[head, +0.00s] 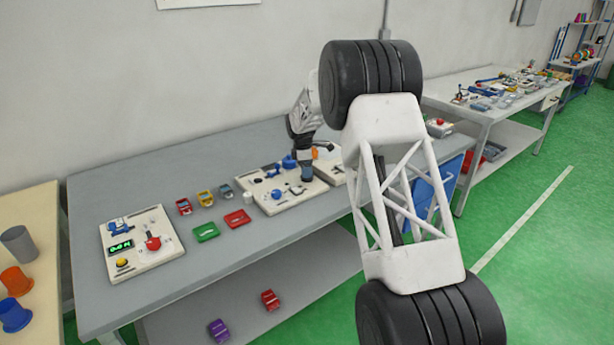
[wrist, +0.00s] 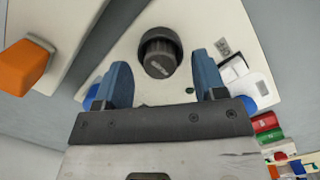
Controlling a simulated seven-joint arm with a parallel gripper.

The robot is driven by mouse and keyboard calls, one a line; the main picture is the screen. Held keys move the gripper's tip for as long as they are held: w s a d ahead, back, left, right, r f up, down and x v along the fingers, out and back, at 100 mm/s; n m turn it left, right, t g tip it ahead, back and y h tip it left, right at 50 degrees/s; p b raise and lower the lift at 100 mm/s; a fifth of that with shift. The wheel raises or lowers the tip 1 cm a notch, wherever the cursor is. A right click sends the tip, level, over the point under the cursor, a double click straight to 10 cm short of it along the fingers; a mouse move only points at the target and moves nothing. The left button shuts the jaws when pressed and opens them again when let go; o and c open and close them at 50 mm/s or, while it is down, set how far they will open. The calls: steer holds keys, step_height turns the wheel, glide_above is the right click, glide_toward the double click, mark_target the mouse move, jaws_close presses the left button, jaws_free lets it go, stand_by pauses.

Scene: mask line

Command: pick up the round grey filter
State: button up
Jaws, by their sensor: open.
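The round grey filter (wrist: 160,56) is a dark grey, ribbed cylinder with a raised cap. It stands on a pale board (wrist: 135,35) in the wrist view. My gripper (wrist: 160,66) is open, with one blue finger on each side of the filter as seen in this view. There is a visible gap on both sides, and nothing is held. I cannot tell how far the fingertips are above the board. In the head view my gripper (head: 307,174) points down over the middle board (head: 284,203); I cannot make out the filter clearly there.
An orange block (wrist: 25,65) sits on a neighbouring board at left in the wrist view. White and blue parts lie close by the right finger. The table front is clear.

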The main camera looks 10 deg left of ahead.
steer(key=shift+d+f, duration=0.1)
steer(key=shift+f, duration=0.35)
steer(key=c, duration=1)
steer(key=shift+r, duration=0.15)
steer(key=shift+r, duration=0.85)
steer(key=shift+s+d+r, duration=0.1)
steer(key=shift+s+r, duration=0.25)
steer(key=shift+r, duration=0.5)
steer(key=s+d, duration=0.2)
steer(key=s, duration=0.5)
steer(key=s+d+r, duration=0.1)
steer(key=s+d, duration=0.1)
steer(key=s, duration=0.5)
steer(key=shift+s+d+r, duration=0.2)
steer(key=shift+d, duration=0.2)
